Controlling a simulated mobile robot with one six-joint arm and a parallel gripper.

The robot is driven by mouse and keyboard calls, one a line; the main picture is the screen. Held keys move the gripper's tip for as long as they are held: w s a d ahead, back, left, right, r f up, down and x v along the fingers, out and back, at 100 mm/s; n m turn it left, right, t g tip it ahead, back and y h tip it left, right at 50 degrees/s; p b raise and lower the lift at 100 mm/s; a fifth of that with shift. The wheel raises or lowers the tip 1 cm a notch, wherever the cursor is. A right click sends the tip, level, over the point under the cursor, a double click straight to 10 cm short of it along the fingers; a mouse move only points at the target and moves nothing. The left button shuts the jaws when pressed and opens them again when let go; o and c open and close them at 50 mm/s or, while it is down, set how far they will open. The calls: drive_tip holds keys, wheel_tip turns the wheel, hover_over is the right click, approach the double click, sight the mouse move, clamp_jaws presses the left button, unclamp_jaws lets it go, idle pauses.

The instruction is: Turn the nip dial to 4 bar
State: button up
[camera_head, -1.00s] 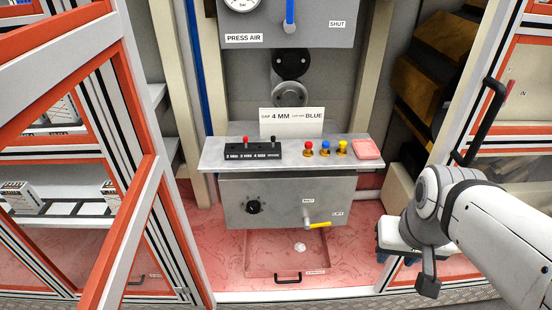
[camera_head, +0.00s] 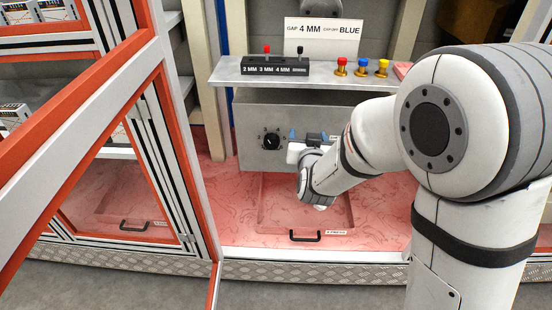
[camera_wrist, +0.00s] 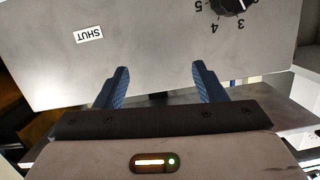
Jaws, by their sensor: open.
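The nip dial (camera_head: 271,141) is a black round knob on the left part of the grey panel (camera_head: 247,116). In the wrist view the dial (camera_wrist: 233,4) shows upside down at the top edge, partly cut off. The numbers 3, 4 and 5 can be read around it. A white mark on the knob lies on the side of the 3; its exact reading is unclear. My gripper (camera_head: 312,137) is in front of the panel, just right of the dial and apart from it. In the wrist view my gripper (camera_wrist: 160,73) has its blue fingers spread, with nothing between them.
A SHUT label (camera_wrist: 88,36) is on the panel; the lever there is hidden behind my arm in the head view. Above, a shelf (camera_head: 228,73) carries a gap block (camera_head: 275,67) and coloured knobs (camera_head: 362,67). An open red-framed door (camera_head: 165,120) stands left.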

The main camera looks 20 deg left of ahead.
sight(271, 146)
drive_tip(key=s+a+f+t+b, duration=0.4)
drive_tip(key=a+f+t+b, duration=0.4)
drive_tip(key=f, duration=0.3)
drive_tip(key=shift+n+g+y, duration=0.3)
drive_tip(key=shift+g+y, duration=0.1)
drive_tip(key=shift+g, duration=0.3)
drive_tip(key=x, duration=0.3)
drive_tip(key=a+x, duration=0.1)
drive_tip(key=x, duration=0.3)
drive_tip(key=shift+s+a+r+b, duration=0.1)
drive_tip(key=shift+s+r+b, duration=0.1)
drive_tip(key=shift+s+b, duration=0.15)
drive_tip(key=shift+c, duration=0.4)
drive_tip(key=c, duration=0.9)
